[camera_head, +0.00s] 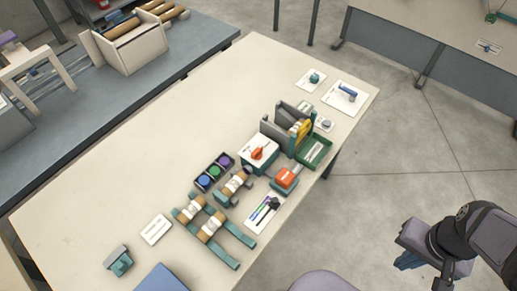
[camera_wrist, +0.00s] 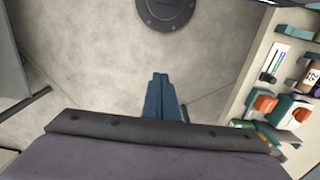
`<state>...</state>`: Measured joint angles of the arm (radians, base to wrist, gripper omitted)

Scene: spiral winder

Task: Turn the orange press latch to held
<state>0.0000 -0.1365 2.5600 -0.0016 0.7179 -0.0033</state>
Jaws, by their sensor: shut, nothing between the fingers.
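An orange lever-like part (camera_head: 258,153) sits on top of a white box with a teal base on the pale table; it looks like the press latch, and also shows at the right of the wrist view (camera_wrist: 301,115). An orange block (camera_head: 287,177) on a teal base stands just in front of it, nearer the table edge, and shows in the wrist view (camera_wrist: 264,104). I cannot read the latch's marked positions. My gripper (camera_wrist: 160,78) is shut and empty, over the floor beyond the table's right edge, well apart from both orange parts. It is at the lower right of the head view (camera_head: 408,262).
Beside the white box are a grey stand with a yellow roll (camera_head: 304,130), a green tray (camera_head: 315,152), a dark rack of coloured discs (camera_head: 213,172) and a teal roll cradle (camera_head: 238,236). Open floor lies between my gripper and the table (camera_head: 110,190).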

